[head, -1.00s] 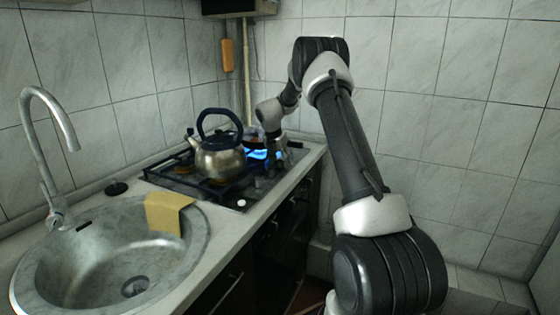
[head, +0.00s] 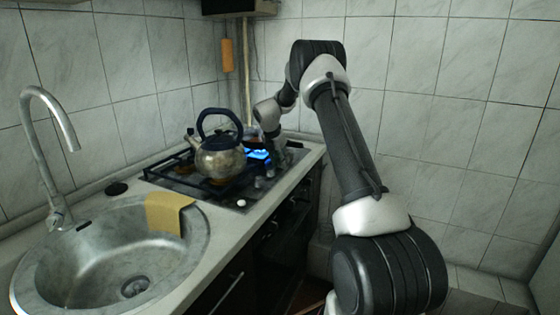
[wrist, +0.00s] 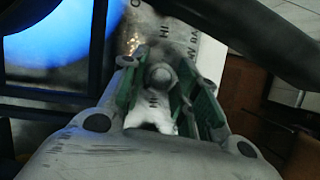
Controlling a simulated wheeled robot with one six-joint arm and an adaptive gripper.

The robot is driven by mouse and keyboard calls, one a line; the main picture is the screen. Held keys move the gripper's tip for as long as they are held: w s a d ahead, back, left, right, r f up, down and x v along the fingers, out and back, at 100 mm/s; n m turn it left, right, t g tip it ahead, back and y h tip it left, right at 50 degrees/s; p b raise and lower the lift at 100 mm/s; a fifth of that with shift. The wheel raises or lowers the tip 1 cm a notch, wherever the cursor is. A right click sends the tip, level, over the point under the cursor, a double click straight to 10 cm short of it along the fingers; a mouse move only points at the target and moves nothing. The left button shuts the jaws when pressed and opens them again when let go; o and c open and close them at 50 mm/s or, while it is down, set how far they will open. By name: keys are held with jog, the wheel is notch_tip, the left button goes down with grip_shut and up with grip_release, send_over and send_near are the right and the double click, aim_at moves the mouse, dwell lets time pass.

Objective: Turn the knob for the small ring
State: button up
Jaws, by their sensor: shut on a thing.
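My gripper (head: 275,160) is at the far end of the stove's front edge, beside a burner with a blue flame (head: 258,155). In the wrist view my gripper (wrist: 157,72) has its two fingers on either side of a round grey knob (wrist: 160,76), shut on it. The flame shows large and blue in the wrist view (wrist: 48,30), to the left of the fingers. The markings around the knob are partly hidden by the fingers.
A steel kettle (head: 219,160) with a dark handle stands on the front-left part of the black grate (head: 180,182), close to my wrist. The sink (head: 120,250) with a yellow cloth (head: 168,212) is nearer.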

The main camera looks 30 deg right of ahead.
jog(key=m+g, duration=0.1)
jog(key=m, duration=0.3)
jog(key=shift+w+h, duration=0.15)
jog(key=shift+h, duration=0.15)
jog(key=shift+m+g, duration=0.9)
jog(key=shift+m, duration=0.9)
jog(key=o, duration=1)
jog(key=v, duration=1.2)
jog(key=shift+w, duration=0.15)
